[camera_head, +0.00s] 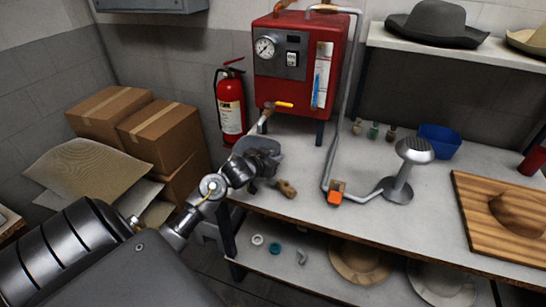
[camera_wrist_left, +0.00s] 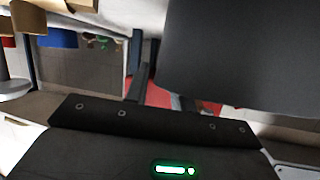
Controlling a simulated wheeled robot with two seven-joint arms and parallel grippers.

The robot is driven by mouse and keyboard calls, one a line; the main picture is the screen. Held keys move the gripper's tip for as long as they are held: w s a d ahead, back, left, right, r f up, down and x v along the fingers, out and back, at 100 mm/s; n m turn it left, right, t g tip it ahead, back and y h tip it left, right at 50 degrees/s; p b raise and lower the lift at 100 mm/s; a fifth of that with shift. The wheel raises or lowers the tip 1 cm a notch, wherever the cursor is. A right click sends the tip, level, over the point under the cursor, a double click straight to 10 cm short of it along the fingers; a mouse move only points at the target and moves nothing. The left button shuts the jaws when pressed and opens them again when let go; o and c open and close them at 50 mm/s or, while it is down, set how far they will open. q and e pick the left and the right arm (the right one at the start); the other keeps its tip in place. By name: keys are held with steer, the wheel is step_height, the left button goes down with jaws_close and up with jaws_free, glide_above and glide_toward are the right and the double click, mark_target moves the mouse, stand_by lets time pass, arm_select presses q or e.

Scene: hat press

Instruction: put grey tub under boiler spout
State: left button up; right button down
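The red boiler (camera_head: 290,65) stands at the back of the bench. Its spout (camera_head: 264,120), with a yellow-handled tap, points down at its front left. My left gripper (camera_head: 258,160) is just below the spout, by the bench's left edge. A dark grey piece that looks like the grey tub (camera_head: 266,145) is at its fingers, directly under the spout. In the left wrist view the same dark grey surface (camera_wrist_left: 240,50) fills the upper right, close against one finger, and hides the other. The tub's inside and full outline are hidden. My right gripper is not in view.
A brass-coloured fitting (camera_head: 287,189) lies near the bench's front edge. A bent pipe (camera_head: 331,160) runs down to the grey steamer stand (camera_head: 400,185). A fire extinguisher (camera_head: 231,103) and boxes (camera_head: 165,130) are left of the bench. The bench middle is mostly clear.

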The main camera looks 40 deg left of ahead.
arm_select(q)
steer(key=shift+s+r, duration=0.2)
steer(key=v, duration=1.1)
steer(key=shift+s+r+p, duration=0.2)
steer(key=shift+s+p, duration=0.1)
steer(key=shift+d, duration=0.1)
